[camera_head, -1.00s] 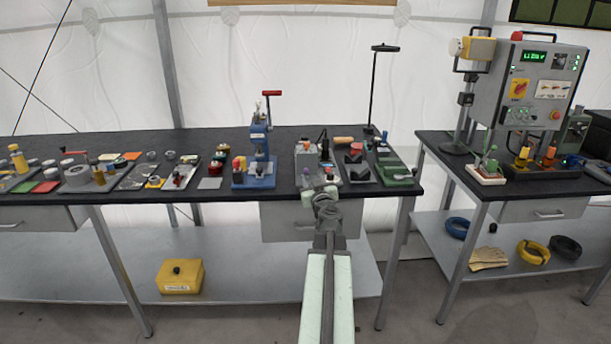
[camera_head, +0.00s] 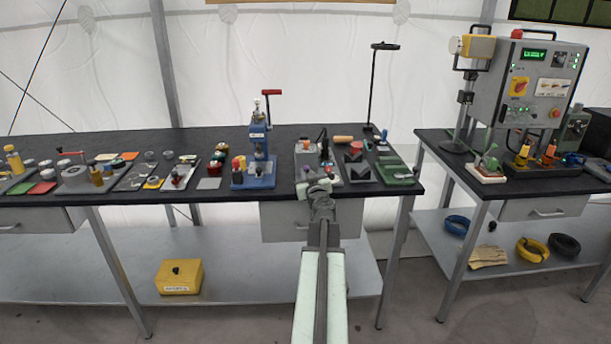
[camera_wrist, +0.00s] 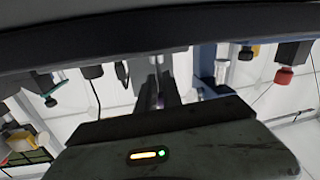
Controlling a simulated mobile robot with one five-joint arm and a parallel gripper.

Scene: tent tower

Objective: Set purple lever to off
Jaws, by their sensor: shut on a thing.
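A small grey control box (camera_head: 305,150) stands near the front edge of the dark bench, right of the blue press. A small purple piece (camera_head: 311,176), which looks like the purple lever, shows at its front, right at the tip of my arm. My gripper (camera_head: 314,186) reaches up to it from below and in front, and is shut on it. The jaws cover most of the lever, so its exact position cannot be read. In the wrist view, a faint purple spot (camera_wrist: 160,101) shows between the dark fingers.
A blue press (camera_head: 258,160) with a red handle stands to the left. Dark V-blocks (camera_head: 355,166) and a green vise-like tool (camera_head: 398,174) lie to the right. A second bench on the right holds a grey control panel (camera_head: 540,90). Free room lies in front of the bench.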

